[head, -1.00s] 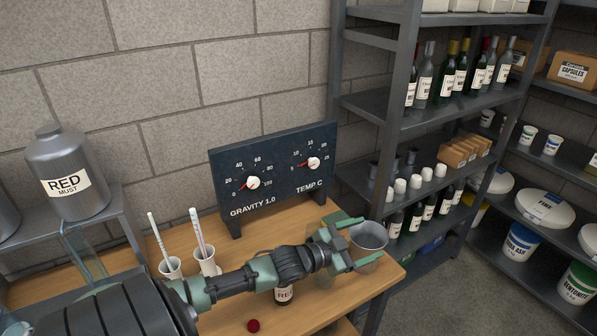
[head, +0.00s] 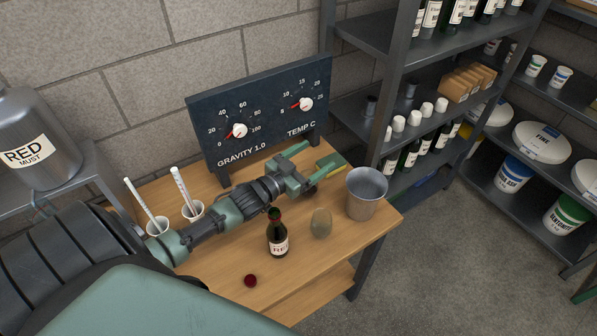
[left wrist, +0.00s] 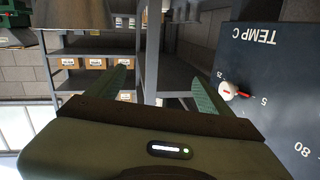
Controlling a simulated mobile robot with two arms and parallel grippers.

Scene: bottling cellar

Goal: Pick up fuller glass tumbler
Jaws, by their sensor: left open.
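I cannot make out a glass tumbler in the head view or the left wrist view. My left gripper (head: 320,162) is open above the back right part of the wooden table (head: 215,273), in front of the gauge panel. In the left wrist view its two fingers (left wrist: 160,85) stand apart with nothing between them. My left arm hides part of the table behind it. My right gripper is in neither view.
A metal beaker (head: 367,197) stands at the table's right end. A dark bottle (head: 277,240), a grey-brown oval object (head: 321,223) and a dark red ball (head: 250,281) are nearer. Two white cups with sticks (head: 193,210) stand left. The gauge panel (head: 262,110) rises behind.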

